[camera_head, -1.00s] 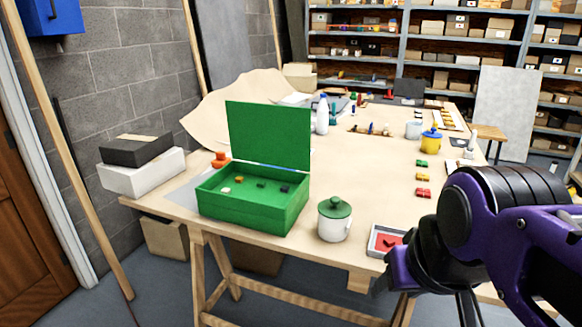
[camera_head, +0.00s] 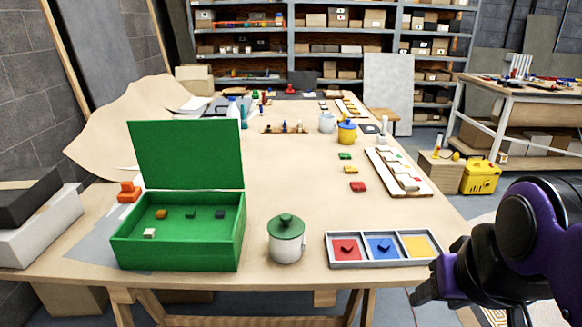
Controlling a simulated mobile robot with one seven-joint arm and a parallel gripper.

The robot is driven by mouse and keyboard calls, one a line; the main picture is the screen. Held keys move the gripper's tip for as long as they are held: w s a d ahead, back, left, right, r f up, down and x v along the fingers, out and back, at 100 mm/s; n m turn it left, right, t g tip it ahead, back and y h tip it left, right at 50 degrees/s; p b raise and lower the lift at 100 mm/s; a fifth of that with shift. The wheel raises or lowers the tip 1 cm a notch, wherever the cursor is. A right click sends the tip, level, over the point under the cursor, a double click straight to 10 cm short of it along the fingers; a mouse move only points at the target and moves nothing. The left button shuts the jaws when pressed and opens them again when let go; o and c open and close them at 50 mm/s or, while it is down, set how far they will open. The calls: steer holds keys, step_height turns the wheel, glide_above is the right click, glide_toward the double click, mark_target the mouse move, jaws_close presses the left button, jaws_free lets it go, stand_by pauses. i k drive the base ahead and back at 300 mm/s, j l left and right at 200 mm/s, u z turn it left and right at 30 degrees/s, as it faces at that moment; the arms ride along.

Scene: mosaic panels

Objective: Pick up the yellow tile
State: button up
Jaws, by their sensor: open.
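A small yellow tile (camera_head: 351,170) lies on the table (camera_head: 290,170), between a green tile (camera_head: 345,156) and a red tile (camera_head: 358,187). A grey tray (camera_head: 332,262) at the front edge has red, blue and yellow compartments. Small red and blue pieces sit in the first two; the yellow compartment (camera_head: 417,247) looks bare. My gripper (camera_head: 424,291) is at the lower right, in front of the tray's right end and well apart from the yellow tile. It is open and seems empty; its fingertips are hard to make out.
An open green box (camera_head: 180,255) with several small pieces stands at the front left. A white pot with a green lid (camera_head: 286,240) stands between box and tray. A long board (camera_head: 410,182) lies right of the tiles. Table around the tiles is clear.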

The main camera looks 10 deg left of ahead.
mark_target(161, 213)
steer(key=j+z, duration=0.3)
steer(key=k+j+z, duration=0.1)
steer(key=j+z, duration=0.15)
steer(key=j, duration=0.2)
steer(key=k+j+z, duration=0.15)
steer(key=j, duration=0.25)
steer(key=j+z, duration=0.15)
steer(key=j, duration=0.25)
steer(key=k+j, duration=0.15)
steer(key=j, duration=0.25)
steer(key=k+j, duration=0.15)
steer(key=j, duration=0.2)
steer(key=z, duration=0.05)
